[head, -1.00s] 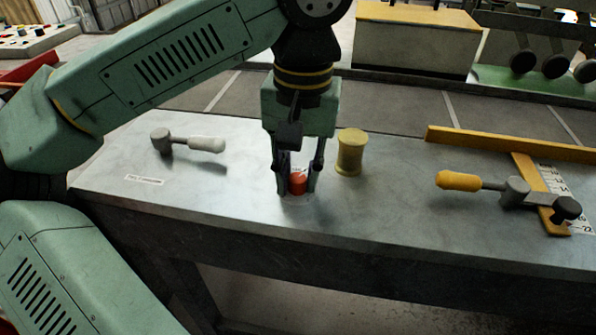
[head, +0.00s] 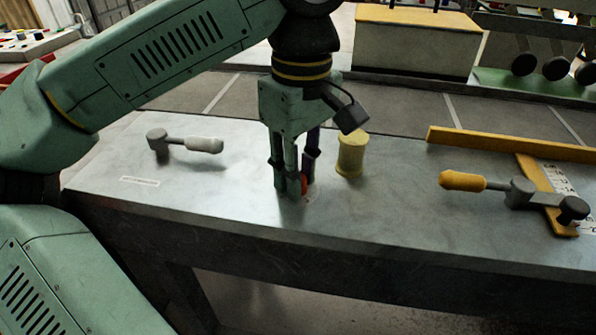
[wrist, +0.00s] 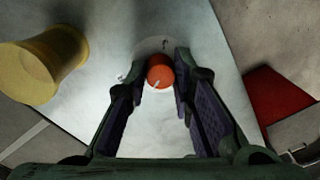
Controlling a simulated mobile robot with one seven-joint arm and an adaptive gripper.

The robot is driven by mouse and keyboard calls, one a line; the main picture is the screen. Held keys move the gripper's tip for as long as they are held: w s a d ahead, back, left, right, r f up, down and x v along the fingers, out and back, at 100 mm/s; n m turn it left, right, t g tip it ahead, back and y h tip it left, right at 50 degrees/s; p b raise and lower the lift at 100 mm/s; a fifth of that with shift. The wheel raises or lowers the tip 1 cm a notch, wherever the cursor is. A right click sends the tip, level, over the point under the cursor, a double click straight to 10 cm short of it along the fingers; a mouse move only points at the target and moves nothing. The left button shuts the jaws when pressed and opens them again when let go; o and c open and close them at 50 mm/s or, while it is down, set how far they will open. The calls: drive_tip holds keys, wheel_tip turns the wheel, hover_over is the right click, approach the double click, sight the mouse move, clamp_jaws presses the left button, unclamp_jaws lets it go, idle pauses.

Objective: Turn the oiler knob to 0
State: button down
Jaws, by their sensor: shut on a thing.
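The oiler knob (head: 304,184) is a small red-orange knob on the grey metal bench (head: 225,195). My gripper (head: 293,190) points down over it, its fingers on either side, and is shut on it. In the head view the fingers hide most of the knob. In the wrist view the knob (wrist: 160,71) sits between the fingertips, with a short white pointer line on its top towards the lower left of the picture. A pale round dial plate (wrist: 152,45) shows behind it. Its few dark marks are too small to read surely.
A yellow spool-shaped thing (head: 351,156) stands close right of my gripper. A white-handled lever (head: 201,145) is at the left, a yellow-handled one (head: 463,181) at the right beside a yellow rail (head: 500,142). The bench front is clear.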

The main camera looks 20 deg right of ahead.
drive_tip(key=n, duration=0.5)
drive_tip(key=shift+n+b, duration=0.3)
drive_tip(key=n, duration=0.5)
drive_tip(key=shift+w, duration=0.1)
drive_tip(key=n+b, duration=0.1)
drive_tip(key=n, duration=0.5)
drive_tip(key=shift+n+h, duration=0.3)
drive_tip(key=shift+n, duration=0.1)
drive_tip(key=n, duration=0.4)
drive_tip(key=shift+n, duration=0.7)
drive_tip(key=c, duration=1.4)
unclamp_jaws()
drive_tip(key=shift+o, duration=0.2)
drive_tip(key=shift+r, duration=0.15)
